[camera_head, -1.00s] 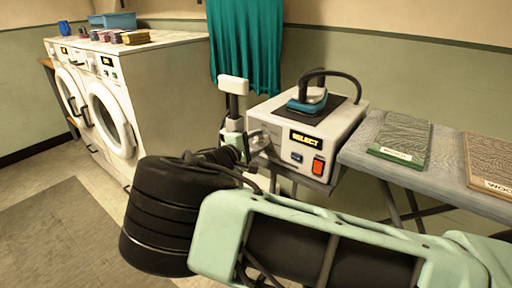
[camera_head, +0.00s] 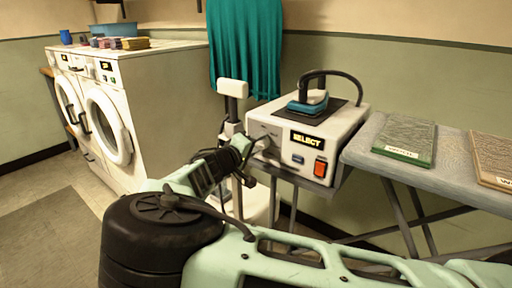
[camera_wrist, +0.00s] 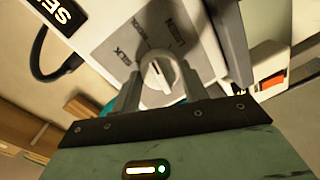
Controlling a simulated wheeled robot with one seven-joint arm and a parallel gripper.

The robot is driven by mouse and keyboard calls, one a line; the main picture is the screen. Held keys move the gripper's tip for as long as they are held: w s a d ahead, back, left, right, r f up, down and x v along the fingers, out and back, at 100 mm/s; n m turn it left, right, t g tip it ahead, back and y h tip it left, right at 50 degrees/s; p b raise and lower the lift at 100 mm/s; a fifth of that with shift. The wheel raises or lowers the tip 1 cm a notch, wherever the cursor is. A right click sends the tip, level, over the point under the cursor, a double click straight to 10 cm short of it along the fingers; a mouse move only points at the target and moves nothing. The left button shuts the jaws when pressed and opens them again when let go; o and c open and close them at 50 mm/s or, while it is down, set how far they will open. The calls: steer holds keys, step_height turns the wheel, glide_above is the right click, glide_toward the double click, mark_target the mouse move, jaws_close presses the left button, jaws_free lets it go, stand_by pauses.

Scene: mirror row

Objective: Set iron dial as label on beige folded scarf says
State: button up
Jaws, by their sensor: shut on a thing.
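The iron station is a pale box (camera_head: 330,140) with a "SELECT" sign; the iron (camera_head: 308,103) rests on its top. In the wrist view its round grey dial (camera_wrist: 160,72) sits between the two fingers of my gripper (camera_wrist: 160,90), which is shut on it. In the head view my gripper (camera_head: 258,146) is at the station's left side. The beige folded scarf (camera_head: 494,158) lies at the right edge, its label cut off after "W".
A green folded cloth (camera_head: 405,140) with a label lies on the grey ironing board (camera_head: 455,178). White washers (camera_head: 115,100) stand at left, with a teal curtain (camera_head: 245,50) behind. A white post-topped object (camera_head: 232,90) stands left of the station.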

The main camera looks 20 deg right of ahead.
steer(key=shift+f, duration=0.1)
stand_by(0.3)
steer(key=o, duration=1)
steer(key=v, duration=1.7)
steer(key=shift+s+a+p, duration=0.15)
steer(key=shift+a+p, duration=0.05)
steer(key=shift+p, duration=0.15)
